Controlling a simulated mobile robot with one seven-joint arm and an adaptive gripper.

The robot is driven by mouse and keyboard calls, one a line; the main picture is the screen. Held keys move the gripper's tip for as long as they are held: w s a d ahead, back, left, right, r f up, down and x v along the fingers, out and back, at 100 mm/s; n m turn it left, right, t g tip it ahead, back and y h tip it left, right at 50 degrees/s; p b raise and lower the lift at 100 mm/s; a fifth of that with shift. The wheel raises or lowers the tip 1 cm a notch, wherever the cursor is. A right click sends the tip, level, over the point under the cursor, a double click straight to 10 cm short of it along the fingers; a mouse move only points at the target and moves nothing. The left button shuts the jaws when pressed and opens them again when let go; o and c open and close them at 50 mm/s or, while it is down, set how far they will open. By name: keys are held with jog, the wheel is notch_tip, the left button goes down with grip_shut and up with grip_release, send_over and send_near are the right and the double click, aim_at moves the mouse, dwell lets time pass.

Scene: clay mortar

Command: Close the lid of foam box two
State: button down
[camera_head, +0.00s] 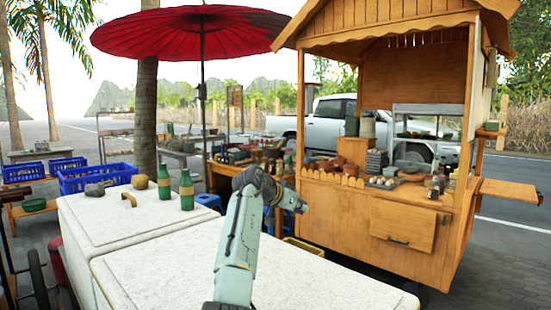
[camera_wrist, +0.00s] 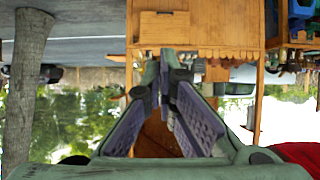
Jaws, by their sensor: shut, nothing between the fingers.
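Two white foam boxes stand side by side in the head view. One (camera_head: 100,215) is at the back left, with a yellowish handle and bottles on its flat top. The other (camera_head: 330,285) is in front, with a broad flat white top that my arm partly covers. No raised lid is in view, and I cannot tell which box is box two. My gripper (camera_head: 301,204) is above the far edge of the front box, pointing right toward the wooden stall. In the wrist view my gripper (camera_wrist: 165,62) has its fingertips together and holds nothing.
Two green bottles (camera_head: 186,190) and a round yellowish item (camera_head: 140,182) stand on the back box. The wooden stall (camera_head: 400,225) stands close behind and right. A red umbrella (camera_head: 190,33) is overhead. Blue crates (camera_head: 95,178) are at left. The front box's right top is clear.

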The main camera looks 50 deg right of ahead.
jog(key=a+r+h, duration=0.1)
jog(key=a+r, duration=0.4)
jog(key=r, duration=0.3)
jog(key=a+r+h, duration=0.1)
jog(key=a+r, duration=0.3)
jog(key=r, duration=0.5)
jog(key=shift+a+h, duration=0.4)
